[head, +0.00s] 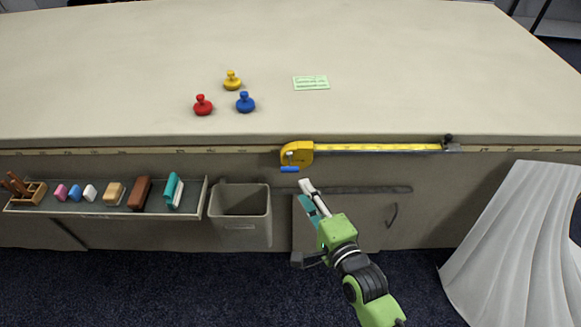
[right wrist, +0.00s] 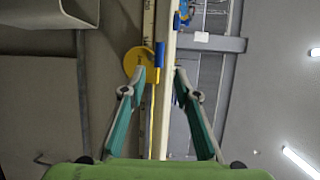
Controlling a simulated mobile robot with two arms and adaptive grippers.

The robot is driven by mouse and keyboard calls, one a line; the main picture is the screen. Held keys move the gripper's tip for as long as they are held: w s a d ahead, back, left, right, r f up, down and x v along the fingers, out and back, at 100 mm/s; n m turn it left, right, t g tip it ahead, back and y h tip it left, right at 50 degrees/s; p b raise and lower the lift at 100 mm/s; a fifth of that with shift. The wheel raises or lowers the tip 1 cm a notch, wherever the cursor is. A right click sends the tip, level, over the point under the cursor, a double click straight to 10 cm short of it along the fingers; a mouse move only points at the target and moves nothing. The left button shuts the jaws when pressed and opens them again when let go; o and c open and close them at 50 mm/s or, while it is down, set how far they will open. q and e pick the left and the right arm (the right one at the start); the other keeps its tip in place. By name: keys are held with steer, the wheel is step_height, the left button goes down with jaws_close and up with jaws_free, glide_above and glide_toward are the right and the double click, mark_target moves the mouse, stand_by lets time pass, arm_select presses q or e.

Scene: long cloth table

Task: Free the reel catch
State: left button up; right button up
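The yellow tape reel (head: 299,152) sits on the table's front edge, with its yellow tape (head: 380,147) drawn out to the right along a ruled strip. A blue catch (head: 290,169) shows at the reel's lower side. My right gripper (head: 306,190) is just below and right of the catch, apart from it and empty. In the right wrist view its fingers (right wrist: 161,76) are open, with the yellow reel (right wrist: 134,64) beyond the left fingertip and a blue part (right wrist: 160,53) ahead between the fingers. My left gripper is out of view.
Red (head: 203,105), yellow (head: 232,81) and blue (head: 245,102) knobbed pieces and a green card (head: 311,83) lie on the tabletop. A shelf (head: 100,208) of small blocks and a bin (head: 240,215) are at left. White cloth (head: 520,245) hangs at right.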

mark_target(292, 171)
steer(key=x, duration=1)
steer(key=shift+w+p, duration=0.3)
steer(key=shift+w, duration=0.05)
jaws_close()
